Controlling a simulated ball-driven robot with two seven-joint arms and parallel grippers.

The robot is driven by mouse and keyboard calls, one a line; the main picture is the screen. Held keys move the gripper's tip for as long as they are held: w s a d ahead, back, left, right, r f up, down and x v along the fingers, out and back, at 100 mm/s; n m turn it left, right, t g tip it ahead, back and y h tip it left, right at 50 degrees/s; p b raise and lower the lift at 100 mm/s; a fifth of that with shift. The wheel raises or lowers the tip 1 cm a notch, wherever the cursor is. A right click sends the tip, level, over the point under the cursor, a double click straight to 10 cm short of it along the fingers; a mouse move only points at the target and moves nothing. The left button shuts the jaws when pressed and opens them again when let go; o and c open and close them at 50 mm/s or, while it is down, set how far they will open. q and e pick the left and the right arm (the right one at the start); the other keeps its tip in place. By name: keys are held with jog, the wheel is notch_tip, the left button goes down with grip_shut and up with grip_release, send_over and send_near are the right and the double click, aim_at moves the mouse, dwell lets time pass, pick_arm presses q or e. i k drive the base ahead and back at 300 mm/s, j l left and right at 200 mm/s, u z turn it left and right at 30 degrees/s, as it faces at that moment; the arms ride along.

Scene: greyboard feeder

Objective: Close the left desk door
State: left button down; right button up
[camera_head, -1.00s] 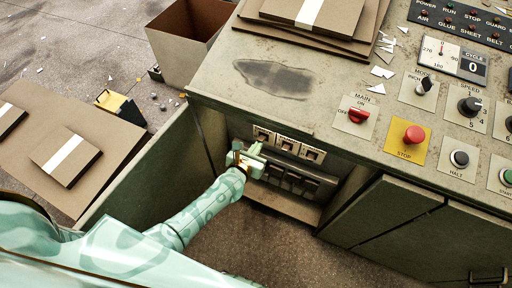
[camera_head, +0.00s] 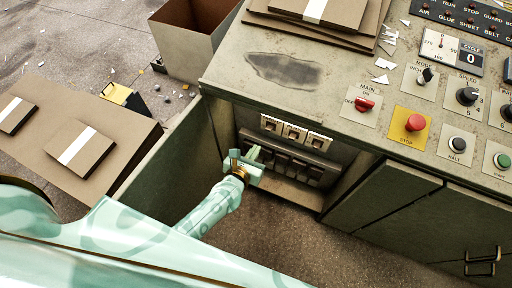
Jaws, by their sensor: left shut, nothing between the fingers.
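The left desk door (camera_head: 168,160) is a grey-green panel standing open, swung out toward me from the desk's left front edge. Its compartment is exposed, with a row of small labelled units (camera_head: 296,133) and dark switches below them. My left gripper (camera_head: 250,160) is shut and empty. It is in front of the open compartment, to the right of the door's inner face and apart from it. My left arm comes in from the lower left and covers the door's near lower part. My right gripper is not in view.
The desk top (camera_head: 330,75) carries a red stop button (camera_head: 415,123), knobs and stacked greyboard. A closed right door (camera_head: 384,197) and a handle (camera_head: 482,262) are at the right. Greyboard sheets (camera_head: 110,122) lie left of the open door. Floor is clear below the compartment.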

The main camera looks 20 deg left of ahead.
aim_at(183, 166)
jog(key=k+l, duration=0.35)
jog(key=l, duration=0.15)
jog(key=k+l, duration=0.4)
jog(key=l, duration=0.15)
